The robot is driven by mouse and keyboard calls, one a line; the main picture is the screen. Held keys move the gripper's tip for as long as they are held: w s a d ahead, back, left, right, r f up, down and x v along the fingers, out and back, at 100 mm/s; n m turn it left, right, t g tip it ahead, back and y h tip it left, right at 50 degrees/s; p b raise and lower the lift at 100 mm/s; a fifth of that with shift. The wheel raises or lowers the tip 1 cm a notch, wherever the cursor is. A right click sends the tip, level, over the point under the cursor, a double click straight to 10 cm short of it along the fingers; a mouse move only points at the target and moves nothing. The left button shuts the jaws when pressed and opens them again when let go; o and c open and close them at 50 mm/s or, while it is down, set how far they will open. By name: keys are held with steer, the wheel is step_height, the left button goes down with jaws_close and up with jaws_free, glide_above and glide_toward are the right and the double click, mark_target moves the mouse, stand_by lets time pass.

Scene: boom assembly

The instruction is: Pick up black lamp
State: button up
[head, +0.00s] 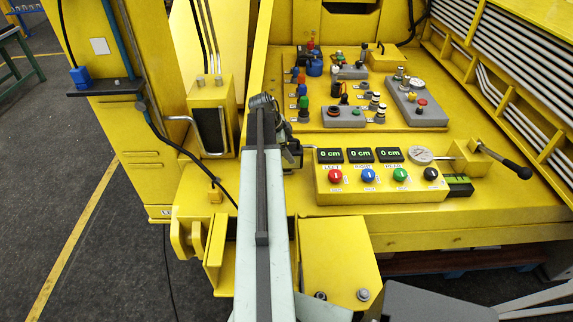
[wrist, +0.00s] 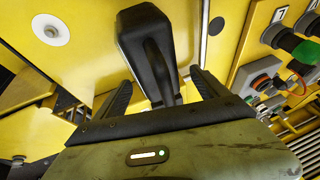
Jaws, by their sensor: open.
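A black, blocky object with a narrower stem, which looks like the black lamp (wrist: 146,30), fills the top middle of the wrist view. My gripper (wrist: 161,80) is open, with one dark finger on each side of the stem. I cannot tell whether either finger touches it. In the head view my arm reaches up the middle to the control panel. It hides most of the gripper, and I cannot make out the lamp there for certain.
A yellow control box (head: 375,200) with several coloured knobs and displays stands right of my arm. A grey switch box (head: 417,100) sits on the panel behind it. A green knob (wrist: 306,50) is close on the right in the wrist view. Dark floor (head: 70,150) is clear at left.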

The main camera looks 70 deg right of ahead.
jaws_close()
steer(key=shift+r, duration=0.15)
